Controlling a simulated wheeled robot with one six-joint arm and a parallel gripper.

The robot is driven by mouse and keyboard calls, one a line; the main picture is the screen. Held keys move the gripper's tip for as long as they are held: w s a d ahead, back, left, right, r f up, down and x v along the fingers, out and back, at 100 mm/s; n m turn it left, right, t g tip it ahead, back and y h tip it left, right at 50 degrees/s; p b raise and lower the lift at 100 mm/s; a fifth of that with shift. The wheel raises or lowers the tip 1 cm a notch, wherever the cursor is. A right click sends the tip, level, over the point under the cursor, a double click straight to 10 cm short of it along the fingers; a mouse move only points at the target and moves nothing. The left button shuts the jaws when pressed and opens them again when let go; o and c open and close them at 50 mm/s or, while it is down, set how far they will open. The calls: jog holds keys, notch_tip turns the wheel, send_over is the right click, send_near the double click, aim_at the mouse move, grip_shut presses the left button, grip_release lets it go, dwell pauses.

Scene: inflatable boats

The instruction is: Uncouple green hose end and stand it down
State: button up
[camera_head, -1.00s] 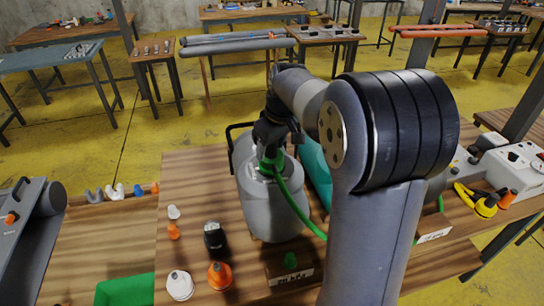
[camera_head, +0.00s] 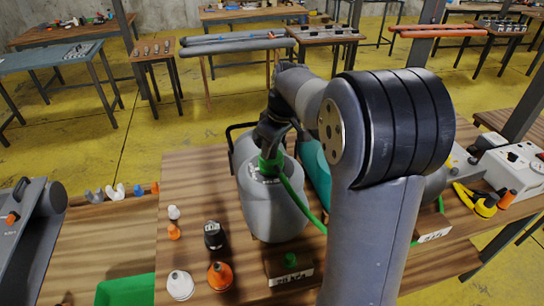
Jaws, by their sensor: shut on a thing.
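The green hose end (camera_head: 270,163) is at the top of the grey canister (camera_head: 272,208), which stands on the wooden table. My gripper (camera_head: 268,145) points down over the canister top and is shut on the green hose end. My arm hides part of the fingers, and I cannot tell whether the hose end still touches the canister's fitting. The green hose (camera_head: 297,196) runs from it down over the canister's right side and behind my arm.
A teal canister (camera_head: 314,172) stands close on the right, partly behind my arm. A green tray (camera_head: 126,290) lies at front left. Yellow-handled pliers (camera_head: 483,203) lie at right.

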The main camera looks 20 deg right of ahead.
jog(key=shift+s+f+n+g, duration=0.1)
jog(key=shift+f+n+g, duration=0.2)
jog(key=shift+n, duration=0.9)
jog(key=shift+n+g+y+p, duration=0.4)
jog(key=shift+n+g+p, duration=0.1)
jog(key=shift+n, duration=1.5)
jog(key=n+g+p, duration=0.1)
jog(key=n, duration=0.3)
jog(key=shift+r, duration=0.35)
jog(key=shift+r+p, duration=0.55)
jog(key=shift+p, duration=0.05)
jog(key=shift+w, duration=0.2)
jog(key=shift+r, duration=0.15)
